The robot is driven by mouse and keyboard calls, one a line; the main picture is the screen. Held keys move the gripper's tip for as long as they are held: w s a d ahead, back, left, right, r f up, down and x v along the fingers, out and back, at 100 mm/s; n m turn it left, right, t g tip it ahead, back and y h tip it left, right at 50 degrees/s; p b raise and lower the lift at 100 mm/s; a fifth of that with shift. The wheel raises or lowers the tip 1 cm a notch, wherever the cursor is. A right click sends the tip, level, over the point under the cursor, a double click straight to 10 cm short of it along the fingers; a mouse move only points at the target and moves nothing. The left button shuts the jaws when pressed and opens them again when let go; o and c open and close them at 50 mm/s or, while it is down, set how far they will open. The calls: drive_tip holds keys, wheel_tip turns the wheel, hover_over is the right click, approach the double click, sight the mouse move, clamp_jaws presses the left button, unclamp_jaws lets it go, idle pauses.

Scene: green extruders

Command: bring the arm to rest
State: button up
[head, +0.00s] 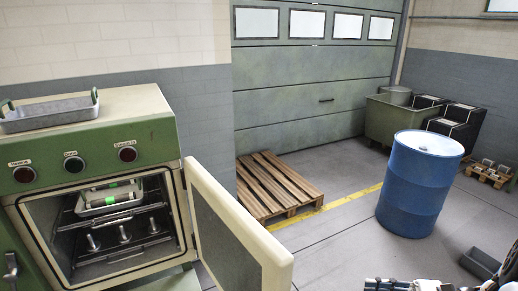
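Parts of my arm (415,286) show at the bottom right edge, cut off by the frame. Dark parts at the right edge may belong to my gripper, but its fingertips cannot be made out. I cannot tell whether it is open or shut, or whether it holds anything. The arm parts are low in the picture, right of the open oven door (237,240) and apart from it.
A green oven (95,150) stands at left with its door open. Inside is a tray (108,197) with a green-marked part above several metal parts. An empty-looking tray (50,113) sits on top. A pallet (275,187) and blue barrel (420,185) stand beyond open floor.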

drive_tip(key=s+a+r+n+g+h+b, duration=0.1)
drive_tip(key=s+a+r+n+g+h, duration=0.1)
drive_tip(key=a+r+n+g+h, duration=0.3)
drive_tip(key=s+a+r+n+g, duration=0.1)
drive_tip(key=a+r+n, duration=0.15)
drive_tip(key=a, duration=0.45)
drive_tip(key=s+a+r+n+t+h+b, duration=0.3)
drive_tip(key=s+a+n+t+h, duration=0.2)
drive_tip(key=s+n+h, duration=0.5)
drive_tip(key=s+a+n, duration=0.1)
drive_tip(key=n, duration=0.2)
drive_tip(key=shift+s+r+n+h, duration=0.2)
drive_tip(key=shift+s+n+h, duration=0.1)
drive_tip(key=shift+s+n, duration=0.05)
